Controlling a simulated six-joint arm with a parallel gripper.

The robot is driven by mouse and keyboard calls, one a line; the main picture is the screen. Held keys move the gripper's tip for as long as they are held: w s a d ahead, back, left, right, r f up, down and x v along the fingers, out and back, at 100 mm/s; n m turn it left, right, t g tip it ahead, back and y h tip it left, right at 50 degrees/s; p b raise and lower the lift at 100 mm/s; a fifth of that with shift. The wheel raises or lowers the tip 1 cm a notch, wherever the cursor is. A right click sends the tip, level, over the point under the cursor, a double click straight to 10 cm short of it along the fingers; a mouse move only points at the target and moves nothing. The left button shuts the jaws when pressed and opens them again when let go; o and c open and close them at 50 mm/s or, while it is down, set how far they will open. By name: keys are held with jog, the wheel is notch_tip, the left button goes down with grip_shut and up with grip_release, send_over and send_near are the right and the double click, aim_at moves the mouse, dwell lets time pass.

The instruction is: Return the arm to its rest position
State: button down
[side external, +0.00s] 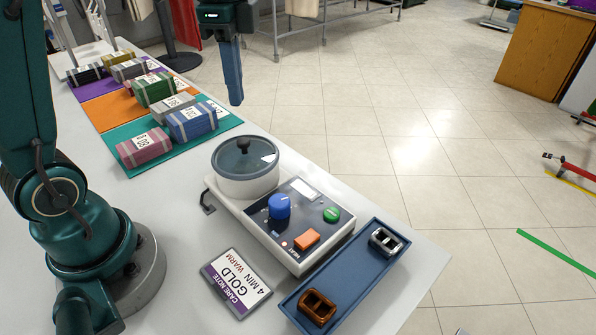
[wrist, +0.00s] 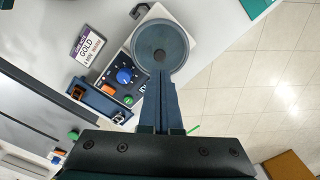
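My gripper (side external: 236,98) hangs in the air above and behind the white machine, pointing down, with its blue fingers together and nothing seen between them. In the wrist view, my gripper (wrist: 161,76) shows the fingers pressed together, their tips overlapping the machine's round lid in the picture. My teal arm stands at the left of the side view, its base on the white table (side external: 190,268). The middle of the arm is out of frame.
The machine (side external: 290,222) has a closed grey lid (side external: 245,158), a blue knob (side external: 279,206) and orange and green buttons. A blue tray (side external: 350,268) holds a brown and a silver buckle-like piece. A care note (side external: 236,282) lies beside it. Several bundles sit on coloured mats (side external: 125,132).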

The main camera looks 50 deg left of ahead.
jog(key=s+d+r+n+t, duration=0.2)
jog(key=s+d+r+t, duration=0.15)
jog(key=s, duration=0.35)
jog(key=s+d+f+n+t, duration=0.1)
jog(key=s+f+n+t, duration=0.1)
jog(key=f+n, duration=0.4)
jog(key=shift+s+d+f+n, duration=0.25)
jog(key=shift+s+n, duration=0.6)
jog(key=shift+n, duration=0.35)
dwell(0.6)
